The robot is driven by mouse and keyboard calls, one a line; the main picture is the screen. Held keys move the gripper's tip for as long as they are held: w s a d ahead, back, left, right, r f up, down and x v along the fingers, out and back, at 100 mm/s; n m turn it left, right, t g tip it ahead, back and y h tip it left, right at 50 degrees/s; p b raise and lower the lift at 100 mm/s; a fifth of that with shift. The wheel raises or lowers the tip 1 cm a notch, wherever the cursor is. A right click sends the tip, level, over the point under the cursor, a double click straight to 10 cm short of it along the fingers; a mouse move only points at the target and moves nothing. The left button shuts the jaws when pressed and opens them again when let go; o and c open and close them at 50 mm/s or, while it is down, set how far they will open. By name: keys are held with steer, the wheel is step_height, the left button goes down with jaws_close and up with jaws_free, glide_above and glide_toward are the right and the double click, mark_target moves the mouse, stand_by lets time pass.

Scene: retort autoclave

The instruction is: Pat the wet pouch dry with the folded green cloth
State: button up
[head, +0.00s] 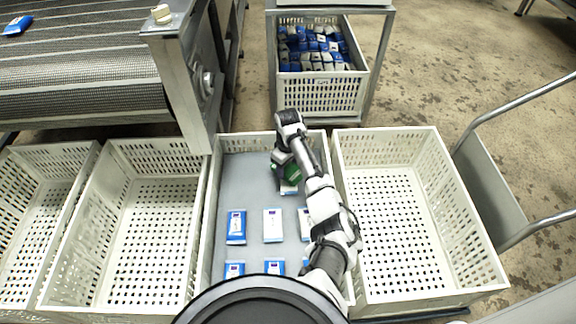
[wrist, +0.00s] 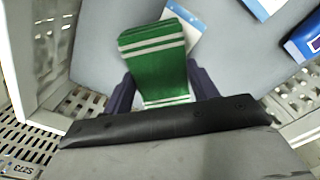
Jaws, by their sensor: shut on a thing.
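The folded green cloth (wrist: 155,62) has white stripes and is held between the fingers of my gripper (wrist: 165,92), which is shut on it. In the head view my gripper (head: 285,168) is low inside the middle crate, with a little of the green cloth (head: 293,172) showing. A white and blue pouch (head: 289,189) lies on the grey liner just by the cloth; in the wrist view its edge (wrist: 187,27) sticks out beyond the cloth. The cloth hides most of it. Whether cloth and pouch touch, and whether the pouch is wet, I cannot tell.
Several other pouches lie in rows on the liner, among them one at left (head: 236,226) and one at centre (head: 273,225). The middle crate (head: 213,195) has raised walls. Empty crates stand to the right (head: 400,215) and left (head: 150,230). A filled crate (head: 320,95) stands behind.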

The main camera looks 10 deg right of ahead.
steer(key=shift+f, duration=0.5)
stand_by(0.9)
step_height(320, 180, up, 7)
steer(key=p, duration=0.7)
steer(key=shift+r, duration=0.1)
stand_by(0.3)
